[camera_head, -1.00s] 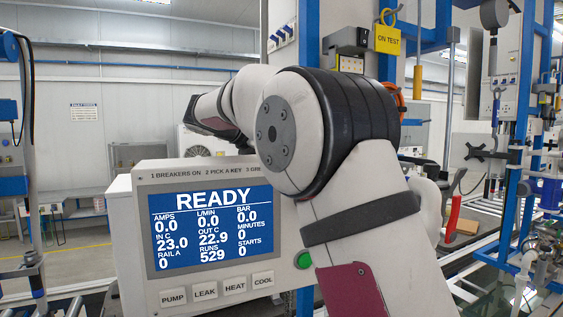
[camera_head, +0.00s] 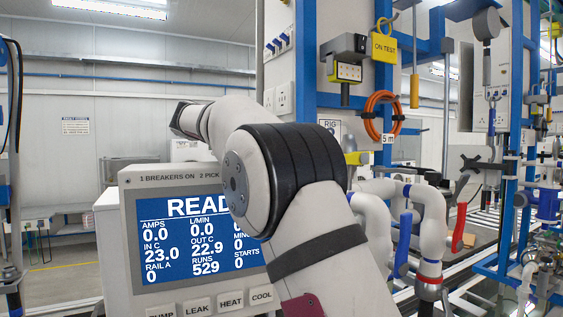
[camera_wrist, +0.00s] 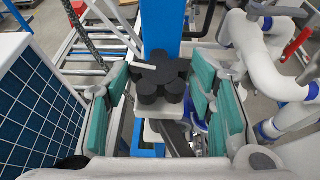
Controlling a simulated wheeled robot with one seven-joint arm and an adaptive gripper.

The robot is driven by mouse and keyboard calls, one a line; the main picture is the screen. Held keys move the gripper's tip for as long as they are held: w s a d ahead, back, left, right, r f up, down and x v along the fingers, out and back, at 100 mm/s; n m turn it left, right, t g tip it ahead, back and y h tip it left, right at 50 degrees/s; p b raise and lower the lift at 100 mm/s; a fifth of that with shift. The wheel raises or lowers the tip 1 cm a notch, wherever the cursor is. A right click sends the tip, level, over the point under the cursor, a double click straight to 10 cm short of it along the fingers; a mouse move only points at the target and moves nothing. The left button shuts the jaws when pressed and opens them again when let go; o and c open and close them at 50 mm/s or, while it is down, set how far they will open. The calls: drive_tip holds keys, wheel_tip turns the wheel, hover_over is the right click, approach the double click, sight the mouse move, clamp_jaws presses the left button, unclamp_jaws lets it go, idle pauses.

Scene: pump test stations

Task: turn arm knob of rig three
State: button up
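In the wrist view, a black lobed knob (camera_wrist: 160,78) with a pale pointer bar sits on a white mount in front of a blue post (camera_wrist: 161,22). My gripper (camera_wrist: 158,98) is open, with teal pads to the left and right of the knob and visible gaps on both sides. I cannot tell how deep the pads reach beside it. In the head view, my arm covers part of the test panel (camera_head: 165,182), whose screen shows READY and zero flow. My gripper is out of sight there.
White pipes (camera_head: 432,215) with blue collars and a red-handled valve (camera_head: 459,228) stand right of the arm. They also show close to the gripper's right in the wrist view (camera_wrist: 280,85). A blue gridded panel (camera_wrist: 38,115) is at its left. An orange hose coil (camera_head: 381,117) hangs behind.

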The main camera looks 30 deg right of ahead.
drive_tip(key=shift+o, duration=0.8)
drive_tip(key=v, duration=0.7)
drive_tip(key=shift+a, duration=0.3)
drive_tip(key=shift+r, duration=0.1)
